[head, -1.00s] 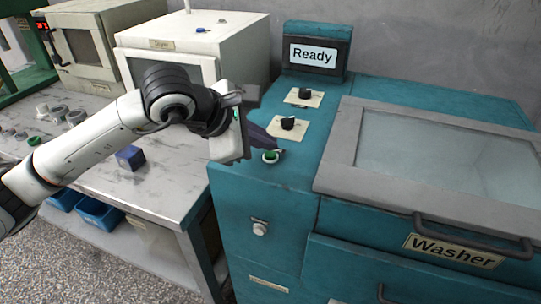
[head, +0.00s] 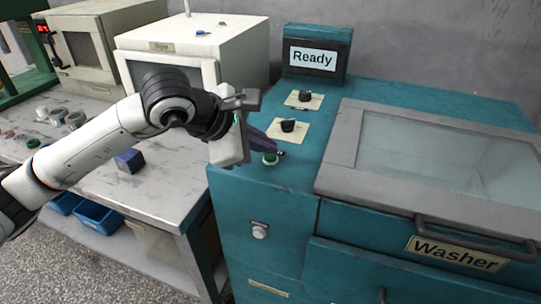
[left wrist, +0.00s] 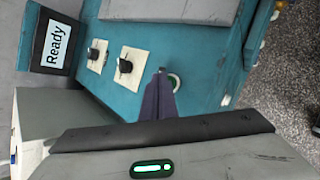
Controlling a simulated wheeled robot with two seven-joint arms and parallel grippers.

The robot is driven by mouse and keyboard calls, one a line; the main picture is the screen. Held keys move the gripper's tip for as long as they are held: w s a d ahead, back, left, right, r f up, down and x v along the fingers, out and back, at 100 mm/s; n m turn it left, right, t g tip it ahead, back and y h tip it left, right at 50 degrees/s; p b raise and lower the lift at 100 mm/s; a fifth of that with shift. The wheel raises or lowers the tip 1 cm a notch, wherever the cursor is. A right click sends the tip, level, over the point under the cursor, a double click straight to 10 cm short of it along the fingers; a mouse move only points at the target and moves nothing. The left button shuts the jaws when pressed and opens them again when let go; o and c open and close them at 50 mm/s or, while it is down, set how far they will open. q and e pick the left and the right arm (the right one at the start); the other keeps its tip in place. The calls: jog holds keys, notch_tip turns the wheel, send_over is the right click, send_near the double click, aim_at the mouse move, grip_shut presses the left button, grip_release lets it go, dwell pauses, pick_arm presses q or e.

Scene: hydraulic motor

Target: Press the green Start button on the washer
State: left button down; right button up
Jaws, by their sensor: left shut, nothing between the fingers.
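The teal washer (head: 262,205) fills the middle and right of the head view. Its green Start button (head: 270,158) sits on the top panel near the front left corner, in a light ring. The button also shows in the left wrist view (left wrist: 174,82), partly hidden by my fingers. My left gripper (head: 281,152) is shut and empty, its dark fingers angled down with the tips right at the button. In the left wrist view the fingertips (left wrist: 161,74) are beside the button's ring. I cannot tell whether they touch it. My right gripper is not in view.
Two black knobs (head: 288,125) (head: 305,96) on cream plates stand behind the button. A screen (head: 314,57) reads "Ready". The glass lid (head: 440,155) is closed at the right. A bench with a blue block (head: 129,160) and a white dryer (head: 215,40) are at the left.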

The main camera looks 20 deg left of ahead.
aim_at(266, 163)
pick_arm(q)
jog(key=shift+f, duration=0.2)
dwell(0.6)
jog(key=shift+r, duration=0.8)
notch_tip(266, 163, up, 5)
jog(key=p, duration=0.2)
jog(key=shift+p, duration=0.4)
dwell(0.4)
